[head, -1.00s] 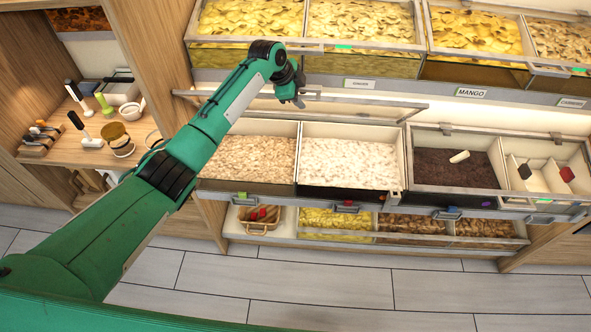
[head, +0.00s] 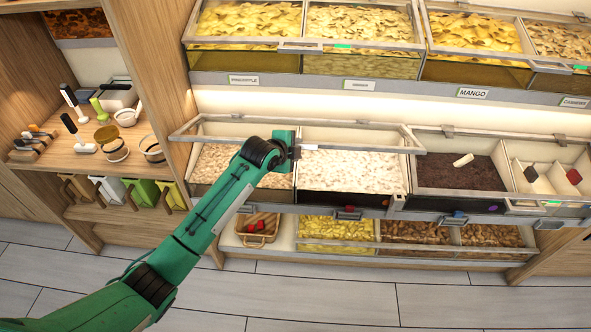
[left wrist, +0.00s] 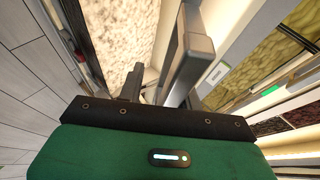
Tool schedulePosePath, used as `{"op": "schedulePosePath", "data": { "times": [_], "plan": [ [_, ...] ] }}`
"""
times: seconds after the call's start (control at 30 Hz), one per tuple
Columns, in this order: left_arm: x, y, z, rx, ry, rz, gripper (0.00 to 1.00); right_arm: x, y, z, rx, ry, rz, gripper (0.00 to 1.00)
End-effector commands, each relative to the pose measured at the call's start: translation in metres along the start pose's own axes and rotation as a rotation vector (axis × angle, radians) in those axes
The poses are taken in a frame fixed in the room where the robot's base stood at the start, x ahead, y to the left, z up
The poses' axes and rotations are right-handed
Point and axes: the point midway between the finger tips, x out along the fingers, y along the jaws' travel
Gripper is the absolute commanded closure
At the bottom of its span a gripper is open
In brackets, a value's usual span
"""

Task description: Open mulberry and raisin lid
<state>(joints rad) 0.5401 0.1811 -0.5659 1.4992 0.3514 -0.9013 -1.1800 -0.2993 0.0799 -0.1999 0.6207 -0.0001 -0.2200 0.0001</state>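A clear lid with a grey metal frame (head: 235,119) stands partly raised over two middle-row bins, one of beige pieces (head: 215,165) and one of whitish pieces (head: 350,172). My left gripper (head: 297,150) is at the lid's front bar, near its middle; I cannot tell whether it touches. In the left wrist view the fingers (left wrist: 160,68) look apart, with a grey bar close by and pale contents beyond. To the right, another lid (head: 500,134) lies over a dark-filled bin (head: 455,172). No mulberry or raisin label is readable. My right gripper is out of view.
Upper bins (head: 360,25) with a label rail (head: 420,94) are above the raised lid. Lower bins (head: 335,228) and a small basket (head: 258,228) are beneath. A wooden shelf with tools and bowls (head: 112,140) stands at left. The floor in front is clear.

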Motion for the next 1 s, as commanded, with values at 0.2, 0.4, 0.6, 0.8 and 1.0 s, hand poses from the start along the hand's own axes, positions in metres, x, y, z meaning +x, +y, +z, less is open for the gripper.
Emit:
{"op": "schedulePosePath", "data": {
  "times": [0.2,0.4,0.6,0.8,1.0],
  "plan": [
    [0.01,0.029,0.004,0.029,0.001,-0.07,0.65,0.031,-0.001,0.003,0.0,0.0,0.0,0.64],
    [0.013,0.038,0.005,0.046,0.0,-0.111,0.65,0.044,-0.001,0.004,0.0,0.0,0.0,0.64],
    [0.013,0.039,0.005,0.053,0.0,-0.127,0.65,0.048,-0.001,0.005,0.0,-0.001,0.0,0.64],
    [0.013,0.039,0.005,0.054,0.0,-0.128,0.65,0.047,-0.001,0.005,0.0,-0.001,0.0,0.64],
    [0.009,0.038,0.005,0.054,-0.001,-0.128,0.65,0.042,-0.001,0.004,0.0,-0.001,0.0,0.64]
  ]
}}
